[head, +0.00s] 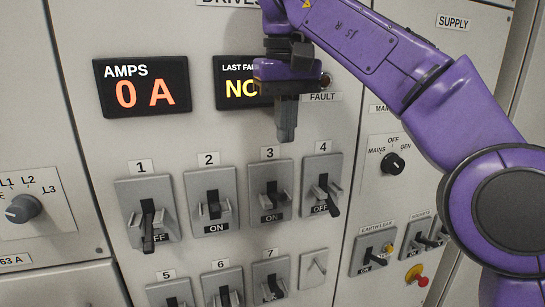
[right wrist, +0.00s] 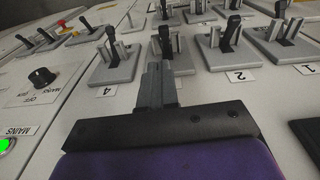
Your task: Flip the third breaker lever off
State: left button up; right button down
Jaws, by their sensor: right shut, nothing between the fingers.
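The third breaker (head: 257,203) is a grey plate under the label 3 in the head view. Its dark lever (head: 271,188) sits raised between two grey side guards, and ON shows below it. My right gripper (head: 286,136) is shut and empty, its fingers pointing down just above the label 3, apart from the lever. In the right wrist view, the gripper's fingers (right wrist: 155,88) cover part of the third breaker, and its lever (right wrist: 165,38) shows beyond them. My left gripper is not in view.
Breaker 2 (head: 213,205) reads ON; breakers 1 (head: 148,235) and 4 (head: 322,190) read OFF, levers down. Breaker 7 (head: 270,285) is below breaker 3. The AMPS display (head: 141,87) reads 0 A. The fault display (head: 235,85) is partly hidden by my gripper. A selector knob (head: 392,163) is at right.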

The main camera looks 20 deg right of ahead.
jog(key=b, duration=0.6)
send_over(277, 196)
jog(key=d, duration=0.1)
jog(key=f, duration=0.8)
jog(key=shift+w, duration=0.25)
jog(key=shift+f, duration=0.5)
jog(key=shift+w, duration=0.1)
